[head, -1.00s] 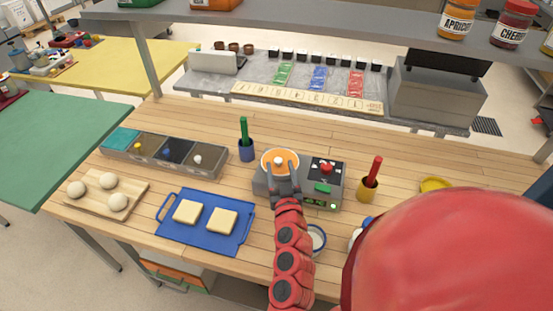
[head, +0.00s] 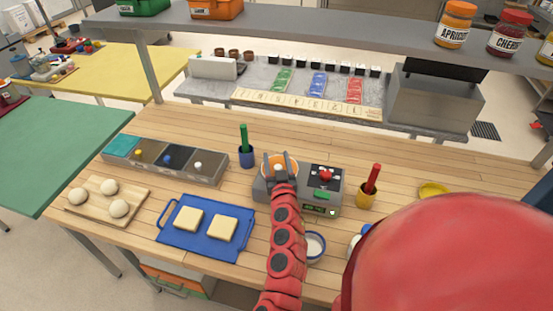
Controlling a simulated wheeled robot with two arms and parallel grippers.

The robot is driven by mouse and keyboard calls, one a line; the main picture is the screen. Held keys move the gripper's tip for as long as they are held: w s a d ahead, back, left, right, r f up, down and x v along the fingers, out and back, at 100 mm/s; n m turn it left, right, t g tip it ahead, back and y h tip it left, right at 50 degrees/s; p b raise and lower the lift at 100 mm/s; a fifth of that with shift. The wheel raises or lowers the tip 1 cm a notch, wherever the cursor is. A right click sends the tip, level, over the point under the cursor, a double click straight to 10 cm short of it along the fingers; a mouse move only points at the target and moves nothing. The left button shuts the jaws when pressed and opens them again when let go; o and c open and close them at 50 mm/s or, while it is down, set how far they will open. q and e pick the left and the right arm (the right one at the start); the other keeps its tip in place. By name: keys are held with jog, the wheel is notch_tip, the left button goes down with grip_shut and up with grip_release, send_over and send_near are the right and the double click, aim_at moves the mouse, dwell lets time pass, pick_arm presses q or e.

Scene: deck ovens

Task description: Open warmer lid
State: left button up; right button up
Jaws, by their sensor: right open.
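The warmer (head: 259,187) is a grey unit near the middle of the wooden counter, with a control panel on its right side. Its round orange lid (head: 274,158) lies on top of the round opening at its left. My right gripper (head: 281,161) is open, with its two fingers over the lid, one on either side of its middle. The fingers and wrist hide much of the lid, including most of its knob. I cannot tell whether the fingers touch it. My left gripper is out of view.
A blue cup with a green handle (head: 246,157) stands left of the warmer, and a yellow cup with a red handle (head: 366,196) stands right. A blue tray (head: 195,243) holds two pale slabs in front. A shelf (head: 330,30) spans the back.

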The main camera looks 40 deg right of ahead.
grip_shut()
dwell(1.3)
